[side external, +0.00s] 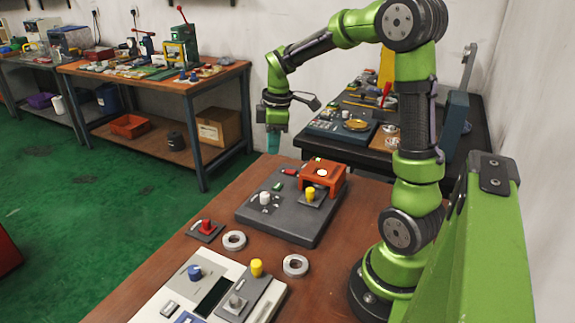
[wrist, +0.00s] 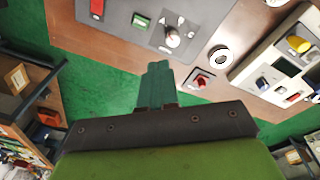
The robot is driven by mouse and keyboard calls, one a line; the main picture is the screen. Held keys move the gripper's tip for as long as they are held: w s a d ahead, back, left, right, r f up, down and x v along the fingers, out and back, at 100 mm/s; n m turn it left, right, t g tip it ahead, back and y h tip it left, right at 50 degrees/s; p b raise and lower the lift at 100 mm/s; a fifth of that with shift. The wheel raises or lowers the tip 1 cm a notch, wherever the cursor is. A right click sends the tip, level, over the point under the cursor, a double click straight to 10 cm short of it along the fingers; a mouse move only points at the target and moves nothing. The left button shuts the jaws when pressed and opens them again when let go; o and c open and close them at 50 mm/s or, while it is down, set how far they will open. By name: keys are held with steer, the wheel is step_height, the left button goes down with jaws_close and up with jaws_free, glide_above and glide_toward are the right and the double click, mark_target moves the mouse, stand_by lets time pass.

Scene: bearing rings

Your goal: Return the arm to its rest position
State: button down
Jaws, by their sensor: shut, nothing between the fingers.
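My green arm stands on the wooden table (side external: 185,258) at the right in the side view, bent over toward the left. My gripper (side external: 273,143) hangs pointing down, in the air beyond the table's far edge. In the wrist view my gripper (wrist: 158,68) shows its two teal fingers pressed together, with nothing between them. Parts of the far finger surfaces are hidden.
A dark control panel (side external: 262,222) with an orange housing (side external: 322,172) lies near my gripper. Two bearing rings (side external: 234,240) (side external: 295,265), a red-knob block (side external: 206,230) and a white panel (side external: 150,310) lie nearer the camera. Another bench (side external: 170,80) stands behind, across green floor.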

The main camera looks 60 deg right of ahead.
steer(key=s+a+r+m+t+y, duration=0.1)
steer(key=s+a+r+m+t, duration=0.2)
steer(key=a, duration=0.6)
steer(key=s+a+r+m+t+y, duration=0.1)
steer(key=s+a+r+m+t, duration=0.2)
steer(key=s+a+m, duration=0.4)
steer(key=shift+s+a+r+m, duration=0.4)
steer(key=shift+s+a+r, duration=0.25)
steer(key=shift+a, duration=0.65)
